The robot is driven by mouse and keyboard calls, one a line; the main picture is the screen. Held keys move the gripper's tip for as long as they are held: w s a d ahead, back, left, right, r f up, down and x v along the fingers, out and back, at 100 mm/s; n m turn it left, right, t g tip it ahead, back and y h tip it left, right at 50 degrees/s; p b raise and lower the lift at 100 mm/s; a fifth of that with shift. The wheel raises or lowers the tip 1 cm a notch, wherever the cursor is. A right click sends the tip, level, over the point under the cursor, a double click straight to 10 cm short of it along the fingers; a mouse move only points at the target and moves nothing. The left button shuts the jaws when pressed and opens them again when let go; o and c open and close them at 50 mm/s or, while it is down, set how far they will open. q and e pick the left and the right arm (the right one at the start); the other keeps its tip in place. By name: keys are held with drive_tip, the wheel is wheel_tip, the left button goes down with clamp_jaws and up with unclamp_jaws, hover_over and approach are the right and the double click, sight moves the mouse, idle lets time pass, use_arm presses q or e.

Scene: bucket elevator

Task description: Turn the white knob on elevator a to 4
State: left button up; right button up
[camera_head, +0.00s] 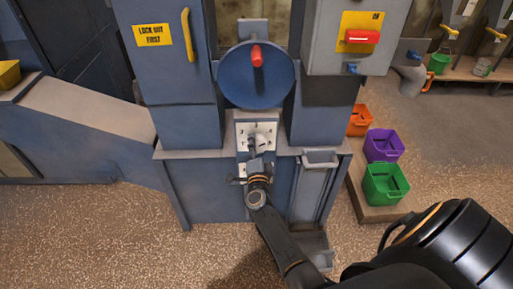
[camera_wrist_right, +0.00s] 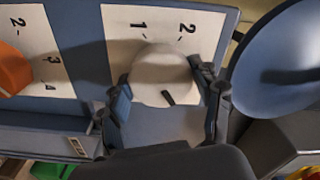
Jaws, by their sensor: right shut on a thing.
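The white knob (camera_wrist_right: 160,68) sits on a pale dial plate (camera_wrist_right: 118,38) in the right wrist view. The figures 1 and 2 show beside it, and the rest of the scale is hidden. A short dark mark on the knob points toward the bottom of that view, away from these figures. My right gripper (camera_wrist_right: 165,90) has a finger on each side of the knob and is shut on it. In the head view the plate (camera_head: 243,130) is on the machine's front below the blue wheel, with my right gripper (camera_head: 257,163) just below it. My left gripper is not in view.
The blue wheel (camera_head: 240,85) with a red handle is just above the plate. An orange knob (camera_wrist_right: 12,70) on a second numbered plate (camera_wrist_right: 48,55) is close by in the wrist view. Orange, purple (camera_head: 383,146) and green (camera_head: 385,185) bins stand to the right.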

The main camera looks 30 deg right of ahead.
idle(0.3)
drive_tip(key=o, duration=1.1)
drive_tip(key=shift+o, duration=0.2)
drive_tip(key=shift+s+a+f, duration=0.1)
drive_tip(key=shift+s+a, duration=0.1)
drive_tip(key=shift+s, duration=0.2)
drive_tip(key=v, duration=0.6)
drive_tip(key=shift+s+a, duration=0.15)
drive_tip(key=shift+s, duration=0.05)
